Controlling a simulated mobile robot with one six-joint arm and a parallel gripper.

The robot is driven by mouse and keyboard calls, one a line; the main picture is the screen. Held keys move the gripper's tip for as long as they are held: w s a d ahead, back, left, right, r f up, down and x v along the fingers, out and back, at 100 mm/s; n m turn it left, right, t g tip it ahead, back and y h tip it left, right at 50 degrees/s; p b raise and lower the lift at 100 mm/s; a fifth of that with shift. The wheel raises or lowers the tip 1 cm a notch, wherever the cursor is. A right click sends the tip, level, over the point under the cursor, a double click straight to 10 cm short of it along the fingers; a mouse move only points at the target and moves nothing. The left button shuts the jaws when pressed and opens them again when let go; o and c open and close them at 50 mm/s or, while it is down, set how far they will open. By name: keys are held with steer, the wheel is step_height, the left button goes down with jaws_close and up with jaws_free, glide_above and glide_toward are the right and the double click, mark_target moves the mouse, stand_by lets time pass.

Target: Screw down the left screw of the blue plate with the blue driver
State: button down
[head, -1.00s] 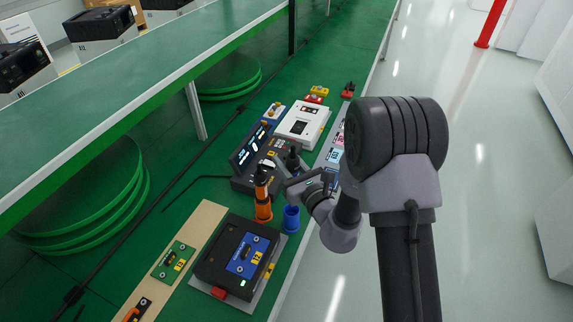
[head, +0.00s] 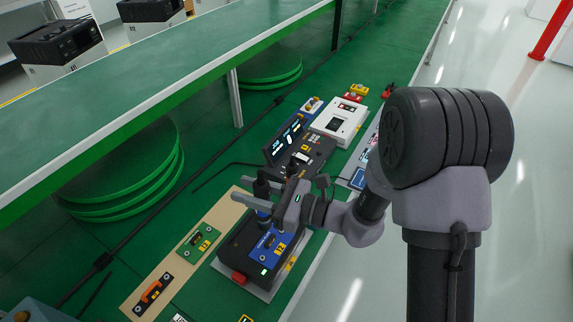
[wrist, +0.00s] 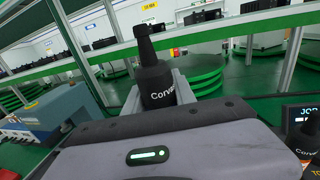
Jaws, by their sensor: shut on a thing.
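My gripper (head: 277,203) is shut on the blue driver (head: 262,188), a black upright body with a blue lower part. In the wrist view the driver (wrist: 158,82) stands between the fingers, with white lettering on it. The blue plate (head: 264,256) lies on top of a black box (head: 236,250) with a red tab at its front. The driver is over the far-left part of the plate. Its tip and the screw under it are hidden, so I cannot tell whether they touch.
Another driver's dark top (head: 292,168) shows behind my gripper. A tan strip (head: 182,252) with a green plate (head: 199,240) lies left of the box. A black console with a screen (head: 286,139) and a white case (head: 339,121) stand farther back. The shelf edge runs along the left.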

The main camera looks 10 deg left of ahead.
steer(key=s+f+n+g+b, duration=0.1)
steer(key=s+f+g+b, duration=0.2)
steer(key=s+f+b, duration=0.1)
steer(key=shift+a+f+n+b, duration=0.4)
steer(key=shift+f+b, duration=0.1)
steer(key=shift+f, duration=0.45)
steer(key=shift+s+d+f+b, duration=0.1)
steer(key=shift+s+f+b, duration=0.05)
steer(key=shift+f+b, duration=0.65)
stand_by(1.4)
steer(key=shift+r, duration=0.15)
step_height(320, 180, up, 6)
steer(key=p, duration=0.4)
steer(key=shift+p, duration=0.35)
